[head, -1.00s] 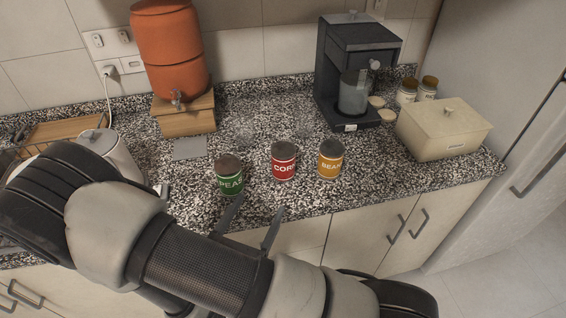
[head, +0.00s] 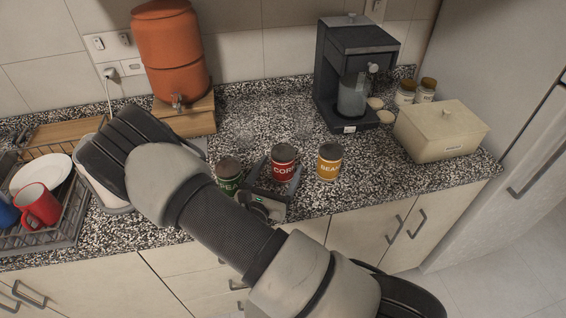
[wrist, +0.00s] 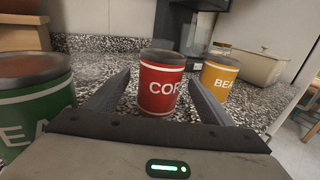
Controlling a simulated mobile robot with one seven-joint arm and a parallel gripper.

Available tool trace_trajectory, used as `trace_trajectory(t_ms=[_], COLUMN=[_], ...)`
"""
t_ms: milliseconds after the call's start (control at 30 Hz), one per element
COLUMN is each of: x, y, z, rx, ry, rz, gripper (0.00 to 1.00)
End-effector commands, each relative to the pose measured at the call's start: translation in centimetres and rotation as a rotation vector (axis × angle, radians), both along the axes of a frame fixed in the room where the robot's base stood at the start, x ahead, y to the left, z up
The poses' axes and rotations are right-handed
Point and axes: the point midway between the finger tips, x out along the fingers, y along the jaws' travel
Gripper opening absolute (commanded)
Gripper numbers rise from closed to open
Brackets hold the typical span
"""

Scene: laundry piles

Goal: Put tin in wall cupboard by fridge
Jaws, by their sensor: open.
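Three tins stand upright in a row on the speckled counter: a green peas tin (head: 229,171), a red corn tin (head: 284,163) and a yellow beans tin (head: 329,161). In the wrist view my gripper (wrist: 160,85) is open, with one finger on each side of the red corn tin (wrist: 161,84). The left finger lies between the green tin (wrist: 34,105) and the red one, the right finger between the red tin and the yellow tin (wrist: 217,76). My arm partly hides the green tin in the head view. The wall cupboard is not in view.
The fridge (head: 520,130) stands at the right. An orange dispenser (head: 172,50) stands behind left. A dish rack (head: 45,235) is at far left.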

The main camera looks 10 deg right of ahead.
Motion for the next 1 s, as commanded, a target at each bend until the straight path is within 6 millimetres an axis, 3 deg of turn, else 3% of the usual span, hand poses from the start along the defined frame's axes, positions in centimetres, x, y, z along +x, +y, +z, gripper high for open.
trace_trajectory(t_ms=[333, 700, 1000], x=[0.87, 0.87, 0.88], y=[-0.59, -0.59, -0.57], z=[-0.01, 0.12, 0.50], rx=[-0.001, -0.002, -0.001], ry=[0.000, -0.002, -0.004], rz=[0.000, 0.000, 0.000], gripper=[0.75, 0.13, 0.11])
